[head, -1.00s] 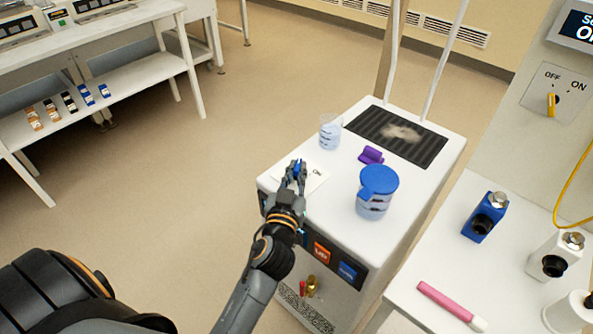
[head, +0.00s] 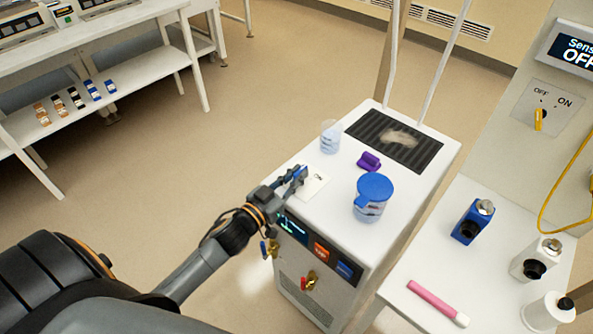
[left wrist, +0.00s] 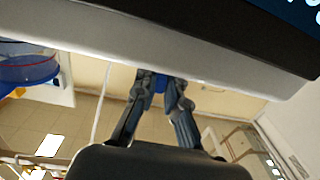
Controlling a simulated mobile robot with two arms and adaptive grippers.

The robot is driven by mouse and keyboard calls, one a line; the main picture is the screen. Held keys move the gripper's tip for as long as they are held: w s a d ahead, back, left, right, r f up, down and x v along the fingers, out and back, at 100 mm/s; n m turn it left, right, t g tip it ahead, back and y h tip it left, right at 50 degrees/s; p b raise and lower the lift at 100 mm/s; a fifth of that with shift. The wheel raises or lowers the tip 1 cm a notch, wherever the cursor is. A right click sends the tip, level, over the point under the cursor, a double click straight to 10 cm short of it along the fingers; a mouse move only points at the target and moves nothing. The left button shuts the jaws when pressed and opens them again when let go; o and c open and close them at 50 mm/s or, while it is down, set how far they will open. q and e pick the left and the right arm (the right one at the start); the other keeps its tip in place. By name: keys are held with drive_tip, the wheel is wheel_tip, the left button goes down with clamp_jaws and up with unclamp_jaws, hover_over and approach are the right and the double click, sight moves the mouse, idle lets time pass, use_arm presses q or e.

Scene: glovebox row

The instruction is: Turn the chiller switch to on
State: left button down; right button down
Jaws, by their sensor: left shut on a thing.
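The white chiller (head: 345,243) stands in the middle of the head view. On its top near the left edge is a white switch plate (head: 316,186) with a small, partly readable label. My left gripper (head: 298,174) is shut on the blue switch knob at this plate, its fingers pointing to the upper right. The gripper hides most of the knob, so its exact setting cannot be told. In the left wrist view a bit of the blue knob (left wrist: 160,83) shows between the fingertips. My right gripper is not in view.
On the chiller stand a clear beaker (head: 331,137), a purple object (head: 369,161) and a blue-lidded beaker (head: 371,198). At right, a bench holds a blue bottle-like device (head: 472,221) and a pink marker (head: 438,302). A yellow switch (head: 540,119) is on the wall panel.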

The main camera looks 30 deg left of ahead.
use_arm(q)
drive_tip(key=shift+r+m+h, duration=0.1)
drive_tip(key=shift+m+h, duration=0.2)
drive_tip(key=c, duration=1.4)
unclamp_jaws()
drive_tip(key=v, duration=1.2)
drive_tip(key=shift+a, duration=0.1)
